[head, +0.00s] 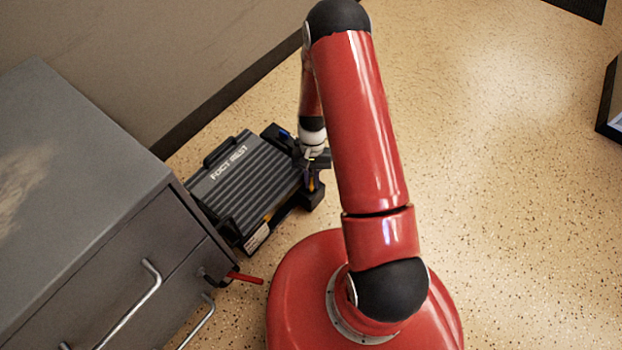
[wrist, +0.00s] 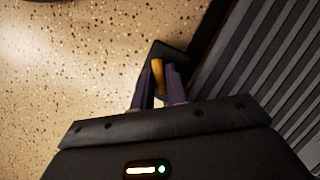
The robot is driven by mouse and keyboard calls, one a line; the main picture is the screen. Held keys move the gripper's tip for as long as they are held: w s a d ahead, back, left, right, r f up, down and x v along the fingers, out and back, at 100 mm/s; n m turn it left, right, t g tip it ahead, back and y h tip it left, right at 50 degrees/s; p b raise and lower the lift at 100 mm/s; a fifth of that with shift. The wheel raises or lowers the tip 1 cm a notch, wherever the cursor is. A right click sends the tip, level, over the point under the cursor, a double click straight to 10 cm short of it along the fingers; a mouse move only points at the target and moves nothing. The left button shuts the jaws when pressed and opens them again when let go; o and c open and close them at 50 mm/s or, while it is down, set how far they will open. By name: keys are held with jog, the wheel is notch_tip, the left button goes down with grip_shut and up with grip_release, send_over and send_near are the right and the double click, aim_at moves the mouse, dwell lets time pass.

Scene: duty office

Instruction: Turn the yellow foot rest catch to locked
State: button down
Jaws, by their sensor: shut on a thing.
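The foot rest (head: 240,185) is a dark ribbed platform on the floor, lettered "FOOT REST". Its ribbed top also shows at the right of the wrist view (wrist: 268,75). The yellow catch (wrist: 158,75) is a small upright piece at the foot rest's side, in front of a dark block. My gripper (wrist: 159,85) has its two purple fingers on either side of the catch, shut on it. In the head view my gripper (head: 313,178) is at the right side of the foot rest, and the catch is mostly hidden there. I cannot read any lock marking.
A grey drawer cabinet (head: 75,170) with metal handles stands at the left, close to the foot rest. A red lever (head: 245,278) sticks out from its side. The wall is behind. Speckled floor (head: 500,200) is clear at the right.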

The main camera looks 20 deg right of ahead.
jog(key=m, duration=0.2)
jog(key=m+t+y, duration=0.1)
jog(key=m, duration=0.1)
jog(key=shift+d+m+y, duration=0.15)
jog(key=shift+m+y, duration=0.15)
jog(key=shift+s+m+t+y, duration=0.1)
jog(key=shift+m+t+y, duration=0.25)
jog(key=shift+m, duration=1.05)
jog(key=c, duration=1.4)
grip_release()
jog(key=shift+c, duration=0.2)
jog(key=p+v, duration=0.1)
jog(key=v, duration=0.7)
jog(key=shift+s+f, duration=0.1)
